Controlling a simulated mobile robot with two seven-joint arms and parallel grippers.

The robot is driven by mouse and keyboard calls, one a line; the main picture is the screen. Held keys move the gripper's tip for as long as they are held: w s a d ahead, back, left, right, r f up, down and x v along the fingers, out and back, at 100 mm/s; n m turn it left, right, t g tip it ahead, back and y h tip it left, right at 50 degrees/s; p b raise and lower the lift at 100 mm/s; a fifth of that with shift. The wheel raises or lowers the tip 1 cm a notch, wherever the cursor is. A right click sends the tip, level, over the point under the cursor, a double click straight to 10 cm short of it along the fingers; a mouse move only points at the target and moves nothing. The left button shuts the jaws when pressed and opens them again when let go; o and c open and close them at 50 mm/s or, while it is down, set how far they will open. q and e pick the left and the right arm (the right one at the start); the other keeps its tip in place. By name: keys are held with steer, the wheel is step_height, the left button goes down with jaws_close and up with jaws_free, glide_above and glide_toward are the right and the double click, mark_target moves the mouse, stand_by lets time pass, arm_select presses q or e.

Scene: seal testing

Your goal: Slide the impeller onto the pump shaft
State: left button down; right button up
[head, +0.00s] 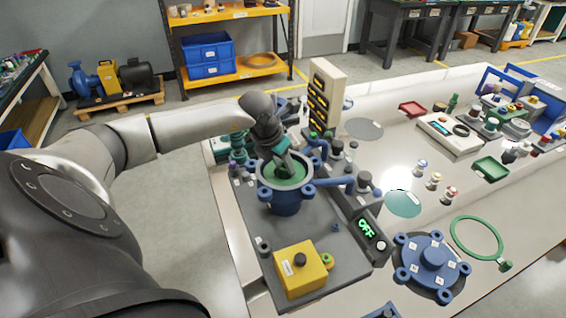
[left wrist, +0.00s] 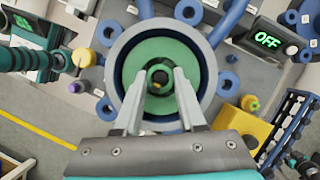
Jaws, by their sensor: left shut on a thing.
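The green impeller (left wrist: 144,62) shows as a round disc inside the blue pump housing (left wrist: 198,52). A dark round shaft end (left wrist: 159,76) shows at its centre in the left wrist view. My left gripper (left wrist: 158,88) reaches down into the housing, shut on the impeller's hub around the shaft end. In the head view my left gripper (head: 283,160) is over the open top of the housing (head: 286,203), with the green impeller (head: 290,183) partly hidden beneath it. I cannot tell how deep the impeller sits on the shaft. My right gripper is not in view.
The housing stands on a grey base plate with a yellow box (head: 300,268) in front and an "OFF" display (head: 367,232) at right. A blue cover (head: 432,262) and a green ring (head: 476,238) lie right of it. A tall beige rack (head: 326,95) stands behind.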

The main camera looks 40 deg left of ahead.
arm_select(q)
steer(key=shift+c, duration=2.4)
jaws_free()
steer(key=shift+o, duration=0.4)
step_height(320, 180, up, 9)
steer(key=p, duration=0.6)
